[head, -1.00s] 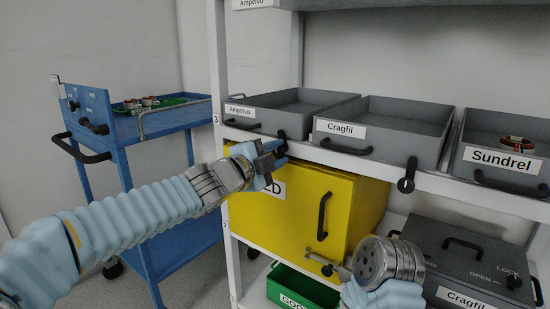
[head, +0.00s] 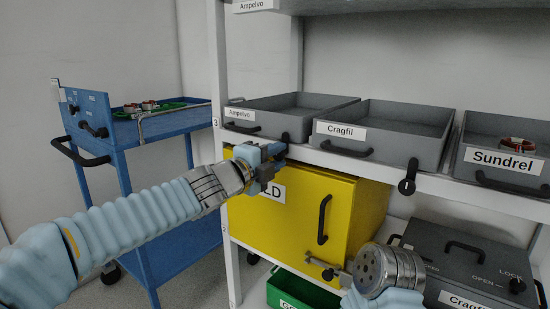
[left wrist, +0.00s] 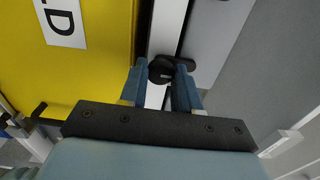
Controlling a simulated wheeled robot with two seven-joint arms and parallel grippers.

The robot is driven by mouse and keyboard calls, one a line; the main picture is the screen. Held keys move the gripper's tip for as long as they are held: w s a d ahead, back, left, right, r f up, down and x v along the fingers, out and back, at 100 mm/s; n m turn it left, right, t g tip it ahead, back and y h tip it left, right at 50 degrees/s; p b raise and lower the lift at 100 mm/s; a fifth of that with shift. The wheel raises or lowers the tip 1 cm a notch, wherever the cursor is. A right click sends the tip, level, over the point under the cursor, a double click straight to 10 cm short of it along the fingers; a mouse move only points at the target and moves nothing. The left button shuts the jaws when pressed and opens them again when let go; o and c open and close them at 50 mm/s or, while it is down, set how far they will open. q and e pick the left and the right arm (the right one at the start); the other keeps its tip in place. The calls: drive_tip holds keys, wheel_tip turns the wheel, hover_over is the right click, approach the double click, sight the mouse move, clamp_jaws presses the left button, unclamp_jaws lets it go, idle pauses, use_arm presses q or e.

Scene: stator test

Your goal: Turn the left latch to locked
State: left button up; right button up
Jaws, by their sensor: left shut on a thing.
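The left latch is a small black turning latch (left wrist: 161,70) on the white shelf edge below the Ampelvo tray (head: 300,103). In the left wrist view, its round black head sits between the two blue fingers of my left gripper (left wrist: 160,88), which is shut on it. In the head view my left gripper (head: 270,160) covers most of the latch, so its exact angle is hard to read. A second black latch (head: 407,180) hangs down from the same shelf edge, below the Cragfil tray (head: 400,120). My right gripper (head: 328,268) shows in part at lower centre, apart from the latches.
A yellow cabinet (head: 370,210) with a black handle stands under the shelf, close to my left gripper. A grey Cragfil case (head: 450,262) marked OPEN and LOCK is at lower right. A green bin (head: 305,290) is low down. A blue cart (head: 170,125) stands at left.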

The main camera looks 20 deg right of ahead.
use_arm(q)
drive_tip(key=shift+f, duration=0.15)
drive_tip(key=o, duration=1)
drive_tip(key=shift+o, duration=0.2)
drive_tip(key=v, duration=1.3)
drive_tip(key=shift+s+a+b, duration=0.25)
drive_tip(key=shift+a+b, duration=0.05)
